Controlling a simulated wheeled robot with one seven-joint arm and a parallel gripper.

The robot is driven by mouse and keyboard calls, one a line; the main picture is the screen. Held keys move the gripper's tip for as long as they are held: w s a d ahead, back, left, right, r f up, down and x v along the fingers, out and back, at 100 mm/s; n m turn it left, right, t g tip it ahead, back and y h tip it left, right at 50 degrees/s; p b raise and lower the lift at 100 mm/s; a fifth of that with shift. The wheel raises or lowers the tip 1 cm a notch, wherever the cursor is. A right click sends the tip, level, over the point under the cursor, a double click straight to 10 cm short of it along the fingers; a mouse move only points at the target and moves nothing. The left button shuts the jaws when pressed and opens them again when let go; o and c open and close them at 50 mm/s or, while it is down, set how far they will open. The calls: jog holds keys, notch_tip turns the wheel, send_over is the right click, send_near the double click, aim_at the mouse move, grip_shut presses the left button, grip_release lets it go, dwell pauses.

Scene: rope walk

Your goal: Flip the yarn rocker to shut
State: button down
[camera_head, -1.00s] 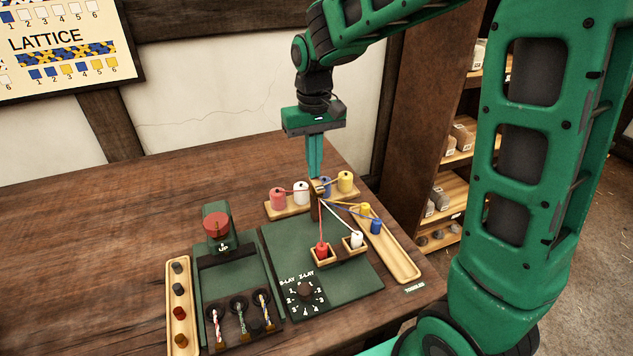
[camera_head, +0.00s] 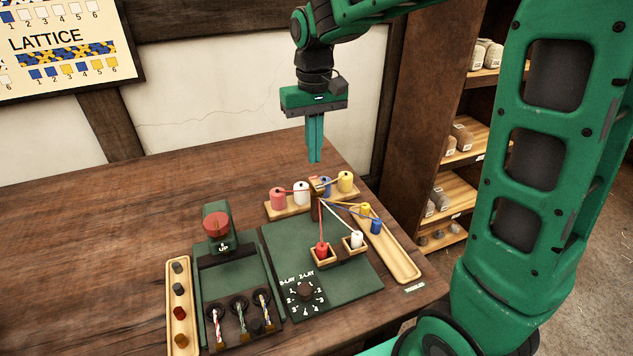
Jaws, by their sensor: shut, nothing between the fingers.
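My gripper (camera_head: 315,158) is shut and empty, pointing straight down over the back of the table. Its fingertips are above and apart from a small brown post (camera_head: 317,187) where several yarns meet. A small reddish part (camera_head: 313,179) shows at the top of the post, just below the fingertips. It may be the yarn rocker, but it is too small to tell which way it is tipped. Yarns run from the post to a red spool (camera_head: 322,249), a white spool (camera_head: 357,238) and other spools around it.
A wooden rack (camera_head: 289,209) with several spools stands behind the post. A long wooden tray (camera_head: 400,260) lies to its right. The table's left side is clear.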

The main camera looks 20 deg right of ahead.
jog(key=shift+r, duration=1.75)
jog(key=s+d+f+m, duration=0.2)
jog(key=s+d+m, duration=0.1)
jog(key=s+d, duration=0.9)
jog(key=s+d+f+m, duration=0.1)
jog(key=s+d+f, duration=0.1)
jog(key=s, duration=0.6)
jog(key=s+d+f+m, duration=0.2)
jog(key=s+d+f, duration=0.1)
jog(key=s, duration=0.5)
jog(key=shift+s+d+f, duration=0.15)
jog(key=shift+d+f, duration=0.1)
jog(key=shift+f, duration=0.05)
